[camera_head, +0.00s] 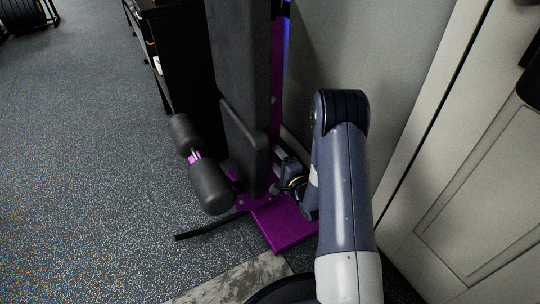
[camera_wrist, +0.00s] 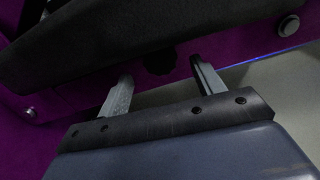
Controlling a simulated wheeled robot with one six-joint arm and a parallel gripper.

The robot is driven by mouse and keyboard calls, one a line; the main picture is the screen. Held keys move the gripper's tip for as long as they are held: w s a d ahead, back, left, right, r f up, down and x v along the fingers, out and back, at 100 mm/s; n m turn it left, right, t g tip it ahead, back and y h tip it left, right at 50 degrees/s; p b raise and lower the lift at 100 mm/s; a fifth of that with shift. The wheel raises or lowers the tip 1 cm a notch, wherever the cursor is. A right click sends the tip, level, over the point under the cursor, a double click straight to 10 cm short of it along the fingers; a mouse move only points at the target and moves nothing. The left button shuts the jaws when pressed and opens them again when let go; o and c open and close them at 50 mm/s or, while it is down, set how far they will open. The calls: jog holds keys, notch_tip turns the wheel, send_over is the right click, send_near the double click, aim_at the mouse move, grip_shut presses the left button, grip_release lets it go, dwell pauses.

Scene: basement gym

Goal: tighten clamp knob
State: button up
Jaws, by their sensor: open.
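A small dark round knob (camera_wrist: 160,62) shows in the wrist view beneath the edge of a black pad, against the purple frame (camera_wrist: 185,62) of a weight bench. My gripper (camera_wrist: 161,72) is open, with one grey finger on each side of the knob. The knob lies between the fingertips, and I cannot tell whether either finger touches it. In the head view my gripper (camera_head: 284,168) is low beside the bench's purple upright, close to the pads. The knob cannot be made out there.
The bench stands upright with black pads (camera_head: 240,70), foam rollers (camera_head: 210,187) and a purple base plate (camera_head: 285,224). A grey wall (camera_head: 375,50) and panelled door (camera_head: 470,200) are close on the right. A black cabinet (camera_head: 180,60) stands behind. Open floor (camera_head: 90,150) lies left.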

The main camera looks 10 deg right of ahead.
jog(key=shift+b+x, duration=0.4)
jog(key=shift+x, duration=1.55)
jog(key=shift+c, duration=0.4)
